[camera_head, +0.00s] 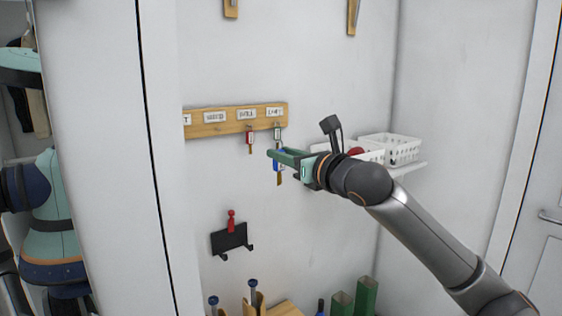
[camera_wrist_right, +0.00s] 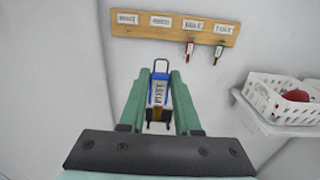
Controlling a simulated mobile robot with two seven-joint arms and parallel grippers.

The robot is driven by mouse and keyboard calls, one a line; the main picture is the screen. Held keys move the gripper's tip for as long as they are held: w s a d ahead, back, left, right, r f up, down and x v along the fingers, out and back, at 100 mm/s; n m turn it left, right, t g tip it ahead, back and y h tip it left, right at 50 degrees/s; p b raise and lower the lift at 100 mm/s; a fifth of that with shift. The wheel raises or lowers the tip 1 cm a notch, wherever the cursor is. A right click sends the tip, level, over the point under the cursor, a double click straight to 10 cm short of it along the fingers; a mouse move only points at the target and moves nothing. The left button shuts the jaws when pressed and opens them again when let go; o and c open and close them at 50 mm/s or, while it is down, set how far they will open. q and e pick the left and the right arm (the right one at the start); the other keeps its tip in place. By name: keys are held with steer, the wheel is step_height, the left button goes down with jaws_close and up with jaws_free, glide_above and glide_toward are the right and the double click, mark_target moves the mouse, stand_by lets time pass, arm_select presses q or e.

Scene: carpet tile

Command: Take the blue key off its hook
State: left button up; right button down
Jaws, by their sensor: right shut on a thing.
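The blue key (camera_head: 279,165) is held between the fingers of my right gripper (camera_head: 272,154), below the wooden key rack (camera_head: 235,119) in the head view. In the right wrist view, the blue key (camera_wrist_right: 158,91) stands between the green fingers of the right gripper (camera_wrist_right: 160,82), with a pale label on its tag. Its wire loop points up, apart from the rack (camera_wrist_right: 122,31), and no hook shows through it. The right gripper is shut on the key. My left gripper is not in view.
A red-tagged key (camera_head: 250,137) and a green-tagged key (camera_head: 277,132) hang from the rack. A white basket (camera_head: 403,148) stands on a shelf at right. A black wall holder (camera_head: 230,237) is lower down. A tall white panel (camera_head: 95,150) is at left.

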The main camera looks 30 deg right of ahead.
steer(key=shift+s+d+b, duration=0.2)
steer(key=shift+s+b, duration=1.35)
steer(key=shift+s, duration=0.95)
